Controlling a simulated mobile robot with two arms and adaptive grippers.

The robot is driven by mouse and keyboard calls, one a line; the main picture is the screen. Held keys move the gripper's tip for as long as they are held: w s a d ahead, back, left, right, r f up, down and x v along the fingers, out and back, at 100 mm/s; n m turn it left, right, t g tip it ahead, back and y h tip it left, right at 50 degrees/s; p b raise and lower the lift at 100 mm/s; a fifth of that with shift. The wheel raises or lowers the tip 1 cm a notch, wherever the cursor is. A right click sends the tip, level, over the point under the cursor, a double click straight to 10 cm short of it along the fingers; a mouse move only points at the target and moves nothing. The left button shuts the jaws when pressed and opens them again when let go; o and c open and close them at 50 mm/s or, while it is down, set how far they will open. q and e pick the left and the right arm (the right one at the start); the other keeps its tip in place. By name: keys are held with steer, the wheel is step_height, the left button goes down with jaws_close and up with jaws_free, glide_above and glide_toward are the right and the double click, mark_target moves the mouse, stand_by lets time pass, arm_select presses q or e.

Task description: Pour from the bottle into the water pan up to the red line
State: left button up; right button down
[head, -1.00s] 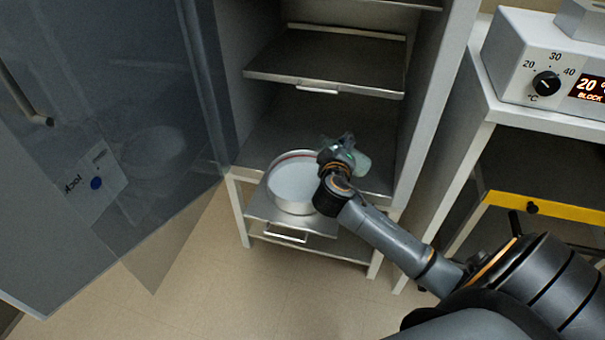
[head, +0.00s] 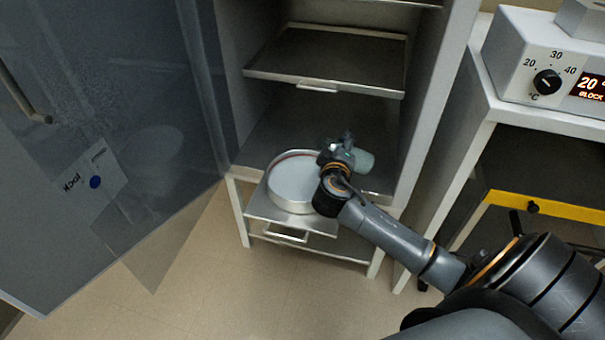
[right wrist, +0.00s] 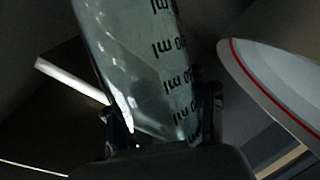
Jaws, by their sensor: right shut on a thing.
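The round, pale water pan (head: 292,207) sits on the pulled-out lower shelf of the open cabinet. A red line (head: 287,156) runs along its inner wall; the curved rim with the line also shows in the right wrist view (right wrist: 262,98). I cannot tell the water level in the pan. My right gripper (head: 342,153) is shut on the clear bottle (head: 364,160), beside the pan's right edge. In the right wrist view the bottle (right wrist: 130,50) shows black ml marks between the fingers and lies tilted. Its mouth is hidden. My left gripper is not in view.
The cabinet's tinted door (head: 120,160) stands open on the left. A shelf (head: 330,62) is above the pan. On the right is a bench with a heating block (head: 540,60) and a yellow-edged drawer (head: 560,208). The floor in front is clear.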

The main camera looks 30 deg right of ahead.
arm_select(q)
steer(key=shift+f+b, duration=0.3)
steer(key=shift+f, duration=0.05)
arm_select(e)
steer(key=shift+d+f+n, duration=0.1)
steer(key=shift+f+n, duration=0.05)
steer(key=shift+n, duration=0.25)
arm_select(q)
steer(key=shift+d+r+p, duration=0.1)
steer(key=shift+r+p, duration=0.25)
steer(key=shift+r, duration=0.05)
arm_select(e)
steer(key=shift+s+d+r+n+h, duration=0.1)
steer(key=shift+r+n+h, duration=0.4)
steer(key=shift+r+n, duration=0.2)
stand_by(0.3)
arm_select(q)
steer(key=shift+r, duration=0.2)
arm_select(e)
steer(key=shift+w+a+f+n, duration=0.25)
steer(key=shift+w+a+n, duration=0.15)
steer(key=shift+a+n, duration=0.25)
stand_by(1.0)
